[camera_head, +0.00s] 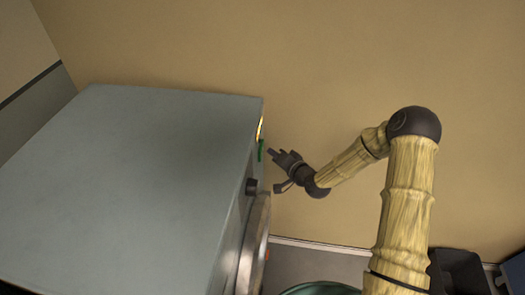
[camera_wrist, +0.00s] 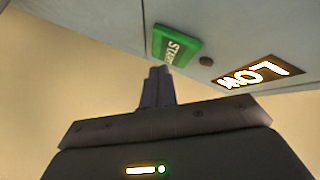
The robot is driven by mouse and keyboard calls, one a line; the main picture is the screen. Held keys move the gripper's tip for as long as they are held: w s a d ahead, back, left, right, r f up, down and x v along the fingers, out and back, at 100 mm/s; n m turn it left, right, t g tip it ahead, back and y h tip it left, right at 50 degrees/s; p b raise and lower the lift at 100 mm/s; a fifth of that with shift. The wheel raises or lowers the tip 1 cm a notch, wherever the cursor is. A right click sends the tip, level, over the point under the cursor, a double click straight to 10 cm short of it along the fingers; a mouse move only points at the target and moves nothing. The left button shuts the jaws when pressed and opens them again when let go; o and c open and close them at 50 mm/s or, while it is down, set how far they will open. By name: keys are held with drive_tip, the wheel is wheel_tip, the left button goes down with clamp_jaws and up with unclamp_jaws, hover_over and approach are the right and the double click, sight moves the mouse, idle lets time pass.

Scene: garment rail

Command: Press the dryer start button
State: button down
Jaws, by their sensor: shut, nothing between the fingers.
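The dryer (camera_head: 130,170) is a large grey box at the left of the head view. Its green start button (camera_head: 261,150) shows edge-on on the front face. In the wrist view the button (camera_wrist: 176,46) is a green block lettered START. My gripper (camera_head: 271,153) is just right of the button in the head view, fingers pointing at the dryer, with a small gap visible. In the wrist view its closed fingertips (camera_wrist: 160,70) lie right below the button's lower edge. Whether they touch it cannot be told there. The gripper holds nothing.
A lit display (camera_wrist: 258,72) reading LOW sits beside the button, with a small dark round part (camera_wrist: 206,61) between. A dark knob (camera_head: 251,187) and the round door (camera_head: 255,245) stick out from the dryer's front below. A dark bin (camera_head: 460,272) stands at lower right.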

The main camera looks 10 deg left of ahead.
drive_tip(key=shift+a, duration=0.1)
drive_tip(key=shift+a, duration=0.35)
